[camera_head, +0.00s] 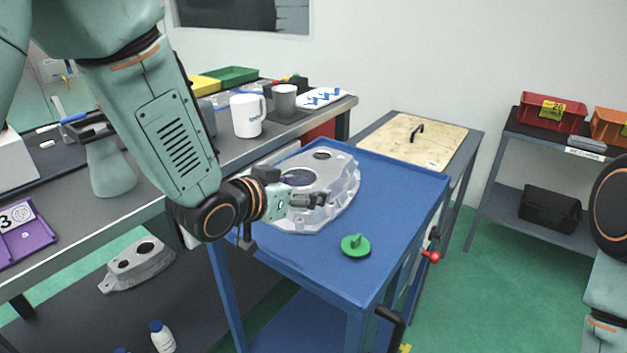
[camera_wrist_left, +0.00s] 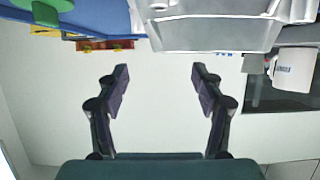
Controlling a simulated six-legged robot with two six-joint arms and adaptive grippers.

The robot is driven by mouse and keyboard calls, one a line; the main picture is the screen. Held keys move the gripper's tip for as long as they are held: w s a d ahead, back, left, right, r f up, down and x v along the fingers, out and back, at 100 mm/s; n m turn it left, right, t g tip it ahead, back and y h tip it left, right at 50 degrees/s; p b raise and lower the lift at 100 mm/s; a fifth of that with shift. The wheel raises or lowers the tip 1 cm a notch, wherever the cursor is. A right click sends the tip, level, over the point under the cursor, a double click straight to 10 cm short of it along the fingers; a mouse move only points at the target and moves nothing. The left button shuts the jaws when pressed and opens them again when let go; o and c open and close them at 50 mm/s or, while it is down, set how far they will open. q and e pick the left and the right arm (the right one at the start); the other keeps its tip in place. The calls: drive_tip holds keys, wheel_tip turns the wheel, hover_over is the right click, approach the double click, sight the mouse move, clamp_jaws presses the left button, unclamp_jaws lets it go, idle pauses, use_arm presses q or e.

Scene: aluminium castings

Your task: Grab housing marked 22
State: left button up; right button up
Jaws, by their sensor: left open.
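A grey cast aluminium housing (camera_head: 335,182) lies on the blue trolley top (camera_head: 400,190); no number is readable on it. My left gripper (camera_head: 322,201) is in front of this housing's near side in the head view and hides part of it; I cannot tell whether they touch. In the left wrist view the housing (camera_wrist_left: 215,32) fills the top middle, beyond the spread, empty fingers of my left gripper (camera_wrist_left: 158,70). A second grey housing (camera_head: 138,264) lies on the low shelf under the left bench. Part of my right arm shows at the right edge, its gripper out of frame.
A green knobbed disc (camera_head: 355,245) lies on the trolley near its front right. A white mug (camera_head: 247,115) and grey cup (camera_head: 284,101) stand on the bench behind. A wooden-topped table (camera_head: 405,140) adjoins the trolley's far side. Red bin (camera_head: 552,112) stands on the right shelf.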

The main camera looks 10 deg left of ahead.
sight(322, 186)
use_arm(q)
drive_tip(key=b+x, duration=0.1)
drive_tip(key=x, duration=0.5)
drive_tip(key=shift+w+d+f+b, duration=0.1)
drive_tip(key=shift+w+f+b, duration=0.1)
drive_tip(key=shift+b, duration=0.2)
drive_tip(key=shift+w+d+f, duration=0.1)
drive_tip(key=shift+w+f, duration=0.15)
drive_tip(key=shift+w, duration=0.25)
drive_tip(key=shift+s+r, duration=0.1)
drive_tip(key=shift+r, duration=0.05)
drive_tip(key=shift+c, duration=1.2)
clamp_jaws()
drive_tip(key=shift+w+r, duration=0.2)
drive_tip(key=shift+w, duration=0.05)
